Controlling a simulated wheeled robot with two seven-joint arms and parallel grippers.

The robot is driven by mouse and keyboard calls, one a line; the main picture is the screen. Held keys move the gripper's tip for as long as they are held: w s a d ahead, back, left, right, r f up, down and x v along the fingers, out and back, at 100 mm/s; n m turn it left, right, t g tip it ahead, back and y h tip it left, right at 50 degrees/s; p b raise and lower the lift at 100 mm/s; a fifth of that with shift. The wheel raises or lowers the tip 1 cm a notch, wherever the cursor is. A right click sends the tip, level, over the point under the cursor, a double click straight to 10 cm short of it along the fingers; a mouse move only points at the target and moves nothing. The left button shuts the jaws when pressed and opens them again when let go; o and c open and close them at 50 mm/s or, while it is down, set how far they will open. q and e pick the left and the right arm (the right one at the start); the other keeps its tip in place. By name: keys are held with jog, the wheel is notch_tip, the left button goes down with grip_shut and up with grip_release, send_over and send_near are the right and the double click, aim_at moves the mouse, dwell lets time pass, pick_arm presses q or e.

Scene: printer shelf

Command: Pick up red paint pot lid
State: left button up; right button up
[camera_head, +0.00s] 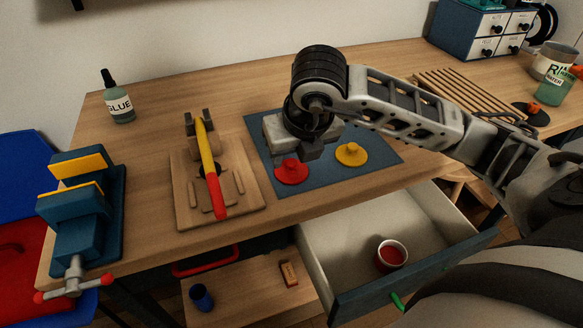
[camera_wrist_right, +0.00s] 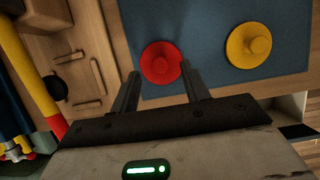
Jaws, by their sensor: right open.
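The red paint pot lid (camera_head: 291,171) lies on a dark blue mat (camera_head: 372,172) on the wooden table. It is a round disc with a raised knob, and a similar yellow lid (camera_head: 351,154) lies to its right. My right gripper (camera_head: 311,150) hangs over the mat just behind the red lid. In the right wrist view the red lid (camera_wrist_right: 161,62) shows between and beyond the two open fingers (camera_wrist_right: 160,92), which hold nothing. I cannot tell whether a finger touches it. My left gripper is not in view.
A red paint pot (camera_head: 391,254) stands in the open drawer (camera_head: 335,235) below the table edge. A wooden board (camera_head: 245,206) with a yellow and red tool (camera_head: 209,160) lies left of the mat. A blue vise (camera_head: 80,225) and a glue bottle (camera_head: 118,100) stand further left.

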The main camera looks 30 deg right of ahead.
aim_at(292, 167)
jog(key=shift+x, duration=1.35)
grip_shut()
jog(key=shift+r, duration=0.1)
